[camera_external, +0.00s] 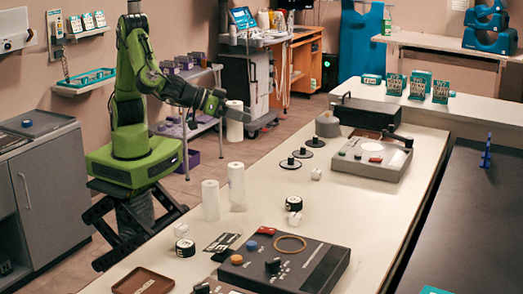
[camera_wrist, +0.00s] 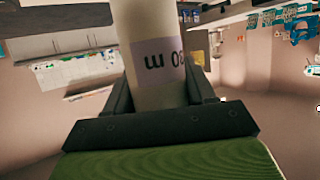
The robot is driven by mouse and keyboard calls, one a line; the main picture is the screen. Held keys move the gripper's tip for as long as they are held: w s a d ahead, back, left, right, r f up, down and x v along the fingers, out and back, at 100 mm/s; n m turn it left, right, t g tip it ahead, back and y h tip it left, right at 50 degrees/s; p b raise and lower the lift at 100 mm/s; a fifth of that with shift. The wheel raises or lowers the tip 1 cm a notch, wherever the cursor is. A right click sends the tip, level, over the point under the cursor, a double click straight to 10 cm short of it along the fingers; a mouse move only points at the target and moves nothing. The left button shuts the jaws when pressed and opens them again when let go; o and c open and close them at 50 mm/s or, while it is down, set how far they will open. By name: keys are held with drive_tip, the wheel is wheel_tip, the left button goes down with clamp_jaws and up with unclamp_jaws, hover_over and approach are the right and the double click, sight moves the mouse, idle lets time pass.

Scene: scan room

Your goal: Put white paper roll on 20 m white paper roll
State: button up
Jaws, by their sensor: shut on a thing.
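My gripper (camera_external: 222,108) is shut on a white paper roll (camera_external: 235,124) and holds it upright in the air, at the left of the long table. In the wrist view the held roll (camera_wrist: 155,30) stands between the two dark fingers (camera_wrist: 160,92). It bears a pale label with upside-down print, an "m" and partly hidden digits. Two more white paper rolls stand upright on the table, a nearer one (camera_external: 210,200) and a farther one (camera_external: 236,183), close beside each other. Their labels are too small to read. The held roll is higher than both and apart from them.
The long white table (camera_external: 325,205) holds a dark control box (camera_external: 285,262), a brown tray (camera_external: 143,281), black tape rolls (camera_external: 294,203), black discs (camera_external: 290,163) and a grey device (camera_external: 369,158). Bare tabletop lies right of the standing rolls. A shelf cart (camera_external: 190,125) stands behind my arm.

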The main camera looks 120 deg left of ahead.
sight(242, 139)
wheel_tip(242, 139, down, 8)
drive_tip(key=shift+w+r+b, duration=0.1)
drive_tip(key=shift+b, duration=0.65)
drive_tip(key=o, duration=1.1)
